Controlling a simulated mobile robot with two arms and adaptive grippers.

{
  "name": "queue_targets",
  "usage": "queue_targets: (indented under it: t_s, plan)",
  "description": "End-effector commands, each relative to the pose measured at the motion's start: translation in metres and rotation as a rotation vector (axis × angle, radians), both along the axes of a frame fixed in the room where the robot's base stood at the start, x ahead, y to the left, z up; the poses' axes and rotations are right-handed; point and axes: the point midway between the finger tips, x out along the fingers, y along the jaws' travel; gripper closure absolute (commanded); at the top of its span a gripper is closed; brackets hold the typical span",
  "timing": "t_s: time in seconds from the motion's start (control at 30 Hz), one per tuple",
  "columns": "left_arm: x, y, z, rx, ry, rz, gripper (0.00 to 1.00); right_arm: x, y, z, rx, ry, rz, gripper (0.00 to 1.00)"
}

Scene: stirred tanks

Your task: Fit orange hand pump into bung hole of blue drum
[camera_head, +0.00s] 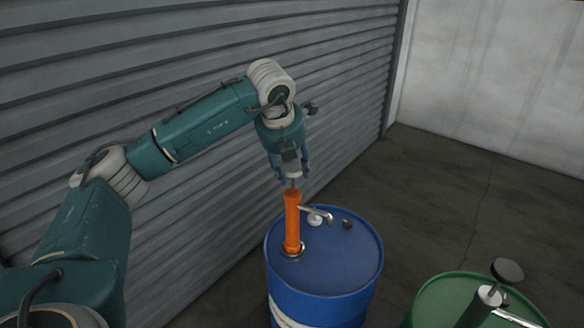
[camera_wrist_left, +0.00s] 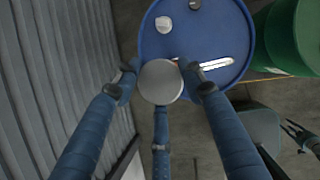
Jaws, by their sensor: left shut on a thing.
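The orange hand pump (camera_head: 292,222) stands roughly upright over the blue drum (camera_head: 330,272), its lower end at the ringed bung hole (camera_head: 293,251). The ring hides how deep the pump sits. Its silver spout (camera_head: 318,213) points right across the lid. My left gripper (camera_head: 292,177) is above the pump, shut on its top handle. In the left wrist view, my left gripper's fingers (camera_wrist_left: 160,82) close around the round grey handle knob, which hides the pump body and hole. Dark jaws at that view's right edge (camera_wrist_left: 300,136) look like my right gripper; their state is unclear.
A white cap (camera_head: 315,220) and a small dark cap (camera_head: 347,224) are on the blue lid. A corrugated wall (camera_head: 190,50) runs close on the left.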

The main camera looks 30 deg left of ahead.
Motion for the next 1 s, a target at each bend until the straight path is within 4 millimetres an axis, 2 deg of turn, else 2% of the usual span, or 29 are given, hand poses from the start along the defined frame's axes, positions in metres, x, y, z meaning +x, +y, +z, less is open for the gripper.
queue_targets:
  t_s: [0.57,0.6,0.7,1.0]
  plan:
    - [0.001,0.000,-0.012,-0.001,-0.005,0.000,0.81,0.000,-0.001,-0.011,-0.001,0.000,0.000,0.62]
    - [0.001,0.000,-0.012,-0.001,-0.005,0.000,0.58,0.000,-0.001,-0.011,-0.001,0.000,0.000,0.62]
    - [0.001,0.000,-0.012,-0.001,-0.005,0.000,0.38,0.000,-0.001,-0.010,-0.001,0.000,0.000,0.62]
    - [-0.001,0.000,-0.014,0.000,0.002,0.000,0.38,0.000,-0.006,-0.011,-0.007,-0.001,0.002,0.62]
